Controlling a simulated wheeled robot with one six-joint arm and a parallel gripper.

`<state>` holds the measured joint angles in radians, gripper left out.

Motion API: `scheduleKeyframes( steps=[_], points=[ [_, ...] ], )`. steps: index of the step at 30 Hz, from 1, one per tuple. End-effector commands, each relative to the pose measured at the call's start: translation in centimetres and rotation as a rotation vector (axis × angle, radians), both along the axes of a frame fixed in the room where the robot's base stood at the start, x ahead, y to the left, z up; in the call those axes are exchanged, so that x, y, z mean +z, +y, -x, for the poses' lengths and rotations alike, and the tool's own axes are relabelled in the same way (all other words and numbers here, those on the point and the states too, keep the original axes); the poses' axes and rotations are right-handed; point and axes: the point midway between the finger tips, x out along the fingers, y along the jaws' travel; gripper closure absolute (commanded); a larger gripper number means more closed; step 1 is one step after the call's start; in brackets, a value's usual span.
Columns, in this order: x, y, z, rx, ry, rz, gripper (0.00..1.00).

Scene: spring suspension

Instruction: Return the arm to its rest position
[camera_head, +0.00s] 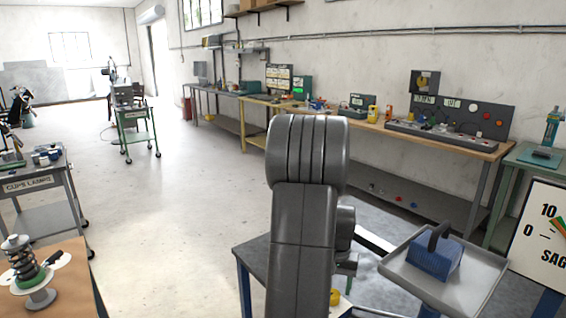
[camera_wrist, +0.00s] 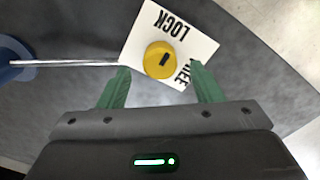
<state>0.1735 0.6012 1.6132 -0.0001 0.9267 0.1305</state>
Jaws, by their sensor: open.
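My gripper (camera_wrist: 160,66) shows in the wrist view with its two green fingers spread apart and nothing held between them. It is over a yellow round knob (camera_wrist: 158,70) with a black slot, on a white card (camera_wrist: 201,46) marked LOCK and a partly hidden second word. Whether the fingers touch the card cannot be told. In the head view my grey arm (camera_head: 305,215) rises in the middle and hides most of the gripper. The yellow knob (camera_head: 335,297) shows low beside the arm.
A metal rod (camera_wrist: 75,63) with a blue end lies left of the card. A grey tray (camera_head: 480,285) holding a blue block (camera_head: 436,262) stands right of my arm. Open floor (camera_head: 170,210) lies left of my arm.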

Motion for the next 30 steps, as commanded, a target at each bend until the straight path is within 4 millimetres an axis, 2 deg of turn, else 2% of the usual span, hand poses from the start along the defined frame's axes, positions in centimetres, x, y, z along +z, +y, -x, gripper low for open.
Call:
scheduleKeyframes(
  steps=[1, 6, 15, 30],
  points=[
    [-1.1, 0.0, 0.1, 0.0, 0.006, -0.001, 0.41],
    [-4.0, 0.0, 0.1, 0.0, 0.004, -0.001, 0.41],
    [-3.7, 0.0, 0.0, -0.107, 0.0, 0.0, 0.41],
    [-3.8, 0.0, 0.0, -0.082, 0.0, 0.0, 0.41]
  ],
)
